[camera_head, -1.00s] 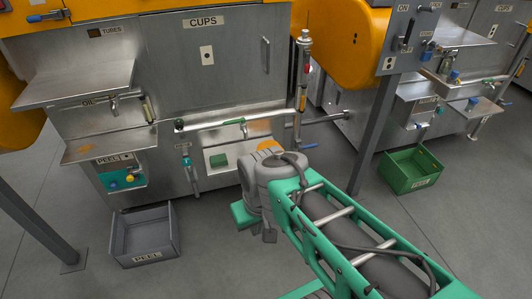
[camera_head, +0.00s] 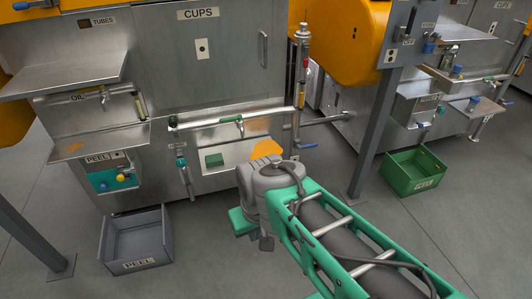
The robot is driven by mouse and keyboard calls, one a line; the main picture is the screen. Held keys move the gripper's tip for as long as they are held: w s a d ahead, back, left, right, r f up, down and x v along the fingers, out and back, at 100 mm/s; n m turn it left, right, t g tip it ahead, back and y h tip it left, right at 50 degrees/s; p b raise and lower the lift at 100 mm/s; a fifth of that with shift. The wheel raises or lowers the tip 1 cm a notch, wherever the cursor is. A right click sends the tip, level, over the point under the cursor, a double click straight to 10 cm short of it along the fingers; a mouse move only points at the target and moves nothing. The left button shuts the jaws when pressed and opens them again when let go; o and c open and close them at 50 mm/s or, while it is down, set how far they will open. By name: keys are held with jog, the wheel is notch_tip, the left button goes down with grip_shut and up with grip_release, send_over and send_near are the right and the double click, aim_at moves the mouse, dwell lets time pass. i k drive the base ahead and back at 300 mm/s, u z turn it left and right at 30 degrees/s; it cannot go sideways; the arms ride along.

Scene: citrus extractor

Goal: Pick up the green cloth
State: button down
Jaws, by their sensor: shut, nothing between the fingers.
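A grey PEEL bin (camera_head: 137,263) stands at left, a green crate (camera_head: 424,186) at right. Posts (camera_head: 378,125) rise on both sides. Floor between is mostly clear.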

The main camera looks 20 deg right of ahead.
aim_at(216, 160)
jog(key=z, duration=0.45)
jog(key=i, duration=1.65)
jog(key=u, duration=2.35)
jog(key=i, duration=0.5)
jog(key=z, duration=0.05)
